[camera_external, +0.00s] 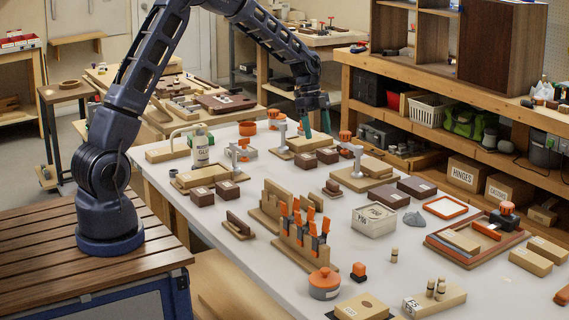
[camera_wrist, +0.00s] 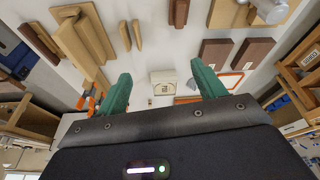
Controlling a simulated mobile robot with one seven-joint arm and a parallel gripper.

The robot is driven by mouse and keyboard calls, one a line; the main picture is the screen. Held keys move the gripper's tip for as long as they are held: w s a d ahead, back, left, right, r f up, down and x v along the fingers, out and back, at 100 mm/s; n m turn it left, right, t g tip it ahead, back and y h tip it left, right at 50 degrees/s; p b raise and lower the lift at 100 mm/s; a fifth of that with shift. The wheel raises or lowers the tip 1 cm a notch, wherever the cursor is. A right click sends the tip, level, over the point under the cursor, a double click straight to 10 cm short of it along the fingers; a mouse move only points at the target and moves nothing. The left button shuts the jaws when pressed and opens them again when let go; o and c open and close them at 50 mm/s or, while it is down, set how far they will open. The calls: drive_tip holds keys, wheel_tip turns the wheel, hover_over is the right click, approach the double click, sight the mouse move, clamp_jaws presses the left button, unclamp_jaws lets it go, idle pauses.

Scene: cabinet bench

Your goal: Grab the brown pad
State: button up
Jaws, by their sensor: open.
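Several brown pad-like blocks with pale labels lie on the white bench; I cannot tell which one is the brown pad. In the external view one pair, a left block (camera_external: 202,196) and a right block (camera_external: 228,191), lies at the left. Another pair (camera_external: 305,160) (camera_external: 327,155) lies near the middle, close to my gripper. A flatter pair (camera_external: 383,198) (camera_external: 417,187) lies at the right. In the wrist view two brown blocks (camera_wrist: 215,52) (camera_wrist: 252,53) show right of centre. My gripper (camera_external: 313,122), with green fingers (camera_wrist: 160,80), is open and empty above the bench.
A cream box (camera_external: 374,221) and orange-handled clamps in a wooden rack (camera_external: 303,245) stand among the parts. Metal-topped wooden fixtures (camera_external: 363,182) rise near the brown blocks. Bare white bench (camera_external: 440,258) shows at the front right. A shelf unit (camera_external: 480,100) borders the back.

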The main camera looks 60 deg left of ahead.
sight(332, 182)
drive_tip(key=w+a+f+m, duration=0.2)
drive_tip(key=w+f, duration=0.4)
drive_tip(key=f, duration=0.5)
drive_tip(key=shift+m+h, duration=0.3)
drive_tip(key=shift+h, duration=0.1)
drive_tip(key=shift+s+x, duration=0.15)
drive_tip(key=shift+x, duration=1.6)
drive_tip(key=shift+s+x, duration=0.2)
drive_tip(key=shift+x, duration=1.55)
drive_tip(key=shift+s+x, duration=0.15)
drive_tip(key=shift+x, duration=1.6)
drive_tip(key=shift+d, duration=0.15)
drive_tip(key=c, duration=1.1)
drive_tip(key=shift+r, duration=0.15)
